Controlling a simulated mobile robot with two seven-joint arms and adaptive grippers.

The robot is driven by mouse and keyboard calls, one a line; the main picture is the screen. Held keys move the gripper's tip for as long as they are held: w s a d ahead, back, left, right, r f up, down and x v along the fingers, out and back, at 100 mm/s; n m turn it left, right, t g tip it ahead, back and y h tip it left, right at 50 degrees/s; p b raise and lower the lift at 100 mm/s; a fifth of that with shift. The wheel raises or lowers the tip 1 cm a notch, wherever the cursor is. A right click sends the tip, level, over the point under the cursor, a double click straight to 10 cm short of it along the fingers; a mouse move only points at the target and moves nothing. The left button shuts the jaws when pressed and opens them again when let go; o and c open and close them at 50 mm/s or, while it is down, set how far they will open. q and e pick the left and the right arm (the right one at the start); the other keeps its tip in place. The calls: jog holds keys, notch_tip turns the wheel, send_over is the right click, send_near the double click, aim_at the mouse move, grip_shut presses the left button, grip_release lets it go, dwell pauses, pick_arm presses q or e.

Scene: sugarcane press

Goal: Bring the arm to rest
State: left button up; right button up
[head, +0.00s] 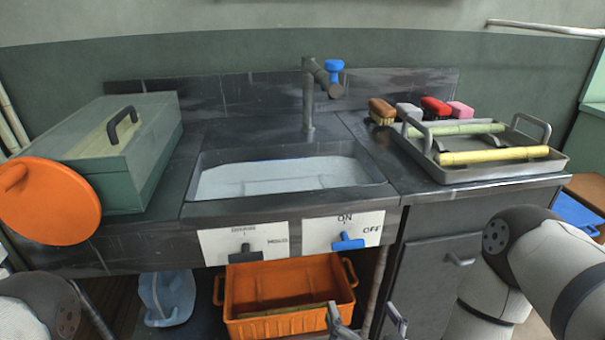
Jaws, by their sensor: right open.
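My right gripper (363,312) is at the bottom edge of the head view, right of the middle. Its two fingertips are apart with nothing between them. It is low in front of the counter, just right of the orange crate (290,285). The rest of the gripper is cut off by the frame. My right arm (545,255) comes in from the lower right, with a bent joint in front of the cabinet. Part of my left arm (40,300) shows at the lower left corner; its gripper is out of the picture.
A counter holds a sink (290,178) with water-like pale contents and a tap (309,100). A metal tray (500,172) with cane pieces stands right; a green box (125,150) and orange disc (50,197) stand left. Labelled levers (347,242) stick out in front. A blue jug (167,295) stands below.

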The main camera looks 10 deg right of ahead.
jog(key=s+f+g+p, duration=0.1)
jog(key=s+f+g, duration=0.25)
jog(key=s, duration=0.35)
jog(key=s+d+f+n+g+p, duration=0.1)
jog(key=s+f+g, duration=0.1)
jog(key=s+g, duration=0.35)
jog(key=s+f+g+p, duration=0.1)
jog(key=s+f+g, duration=0.2)
jog(key=s, duration=0.6)
pick_arm(q)
jog(key=w+r+t, duration=0.2)
jog(key=w+r, duration=0.3)
jog(key=shift+r+p, duration=0.15)
jog(key=shift+p, duration=0.25)
pick_arm(e)
jog(key=s+d+r+g, duration=0.1)
jog(key=s+d+g, duration=0.1)
jog(key=s, duration=0.6)
jog(key=s+d+r+g+h, duration=0.1)
jog(key=s+d+r+g, duration=0.1)
jog(key=s, duration=0.6)
jog(key=shift+s+d+g+h, duration=0.3)
jog(key=shift+s+d+g, duration=0.15)
jog(key=shift+g, duration=0.75)
